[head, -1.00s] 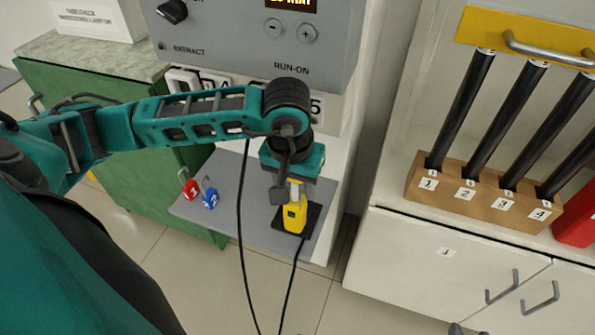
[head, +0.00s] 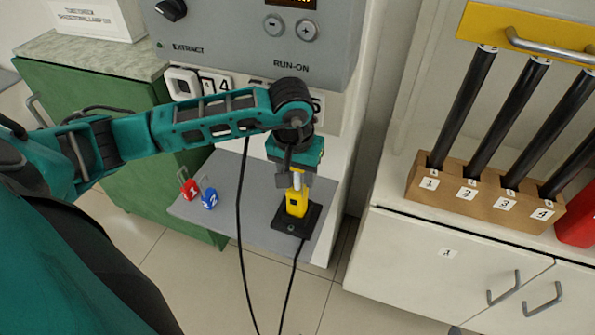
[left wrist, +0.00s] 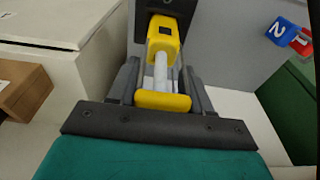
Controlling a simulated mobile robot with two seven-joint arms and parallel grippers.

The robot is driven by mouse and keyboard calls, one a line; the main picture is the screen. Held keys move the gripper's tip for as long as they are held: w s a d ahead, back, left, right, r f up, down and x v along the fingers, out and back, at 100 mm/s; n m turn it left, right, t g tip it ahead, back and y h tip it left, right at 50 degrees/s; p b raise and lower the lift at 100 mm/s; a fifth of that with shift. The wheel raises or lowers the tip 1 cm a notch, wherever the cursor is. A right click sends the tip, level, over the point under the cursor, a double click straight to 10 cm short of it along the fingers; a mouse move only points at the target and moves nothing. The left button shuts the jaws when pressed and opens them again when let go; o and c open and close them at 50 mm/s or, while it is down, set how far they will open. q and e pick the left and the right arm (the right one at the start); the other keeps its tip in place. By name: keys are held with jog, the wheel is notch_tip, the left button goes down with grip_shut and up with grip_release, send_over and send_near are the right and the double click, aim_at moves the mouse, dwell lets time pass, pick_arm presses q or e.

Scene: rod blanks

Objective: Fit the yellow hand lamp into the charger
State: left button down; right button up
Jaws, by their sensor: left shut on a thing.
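The yellow hand lamp (head: 297,203) is upright over the black charger (head: 288,226) on the grey shelf. Its lower end overlaps the charger's back part in the head view; I cannot tell whether it is seated. My left gripper (head: 292,181) is shut on the lamp's pale shaft from above. In the left wrist view the lamp (left wrist: 163,40) lies between the fingers of the gripper (left wrist: 161,78), its yellow block pointing to the dark charger (left wrist: 184,10). My right gripper is not in view.
A red padlock-like tag (head: 189,189) and a blue one (head: 210,199) lie on the grey shelf (head: 228,225) left of the charger. A black cable (head: 241,230) hangs across the shelf. The grey control box (head: 260,50) stands behind. A wooden rod block (head: 480,197) is at right.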

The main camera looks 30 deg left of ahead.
pick_arm(q)
jog(key=shift+c, duration=2.4)
grip_release()
